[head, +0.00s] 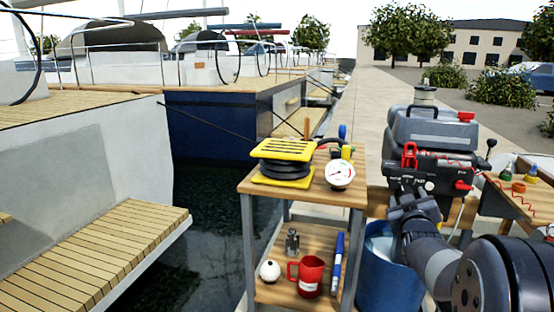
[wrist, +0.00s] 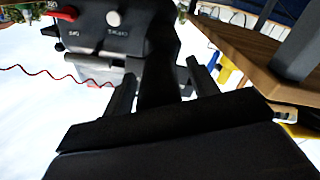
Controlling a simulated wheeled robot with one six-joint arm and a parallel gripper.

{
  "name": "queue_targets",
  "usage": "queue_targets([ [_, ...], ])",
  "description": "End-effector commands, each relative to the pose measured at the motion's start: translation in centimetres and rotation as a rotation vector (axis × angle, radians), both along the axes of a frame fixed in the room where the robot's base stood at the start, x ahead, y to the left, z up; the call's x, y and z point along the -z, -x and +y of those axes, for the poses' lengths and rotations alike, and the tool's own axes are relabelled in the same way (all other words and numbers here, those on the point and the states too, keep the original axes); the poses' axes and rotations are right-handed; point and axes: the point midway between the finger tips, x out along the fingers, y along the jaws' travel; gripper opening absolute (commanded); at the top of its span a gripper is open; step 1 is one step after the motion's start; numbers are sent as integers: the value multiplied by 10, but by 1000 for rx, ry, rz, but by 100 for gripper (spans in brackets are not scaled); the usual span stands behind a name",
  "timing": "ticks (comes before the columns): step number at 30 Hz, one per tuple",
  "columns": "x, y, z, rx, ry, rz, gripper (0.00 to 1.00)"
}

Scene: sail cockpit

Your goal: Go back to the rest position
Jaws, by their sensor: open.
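My gripper (head: 408,190) is low in front of the grey outboard-like machine (head: 430,132) in the head view, with my arm reaching in from the lower right. In the wrist view the two dark fingers of my gripper (wrist: 160,85) stand apart. A dark upright part of the machine (wrist: 120,30) shows behind and between them; I cannot tell whether the fingers touch it. I see nothing clearly held. The machine's panel carries a red lever (head: 409,155) and a red knob (head: 463,185).
A wooden shelf cart (head: 330,193) stands left of my gripper, bearing a yellow-and-black pump (head: 284,160) and a white gauge (head: 340,174). A red mug (head: 308,275) is on its lower shelf. A blue bucket (head: 378,280) sits below my arm. Another wooden table (head: 515,198) is at right.

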Motion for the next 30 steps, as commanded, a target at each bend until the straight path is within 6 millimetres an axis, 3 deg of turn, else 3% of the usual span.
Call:
queue_targets([
  [16, -1, 6, 2, 0, 0, 1, 56],
  [30, -2, 77, 22, 0, 1, 0, 56],
])
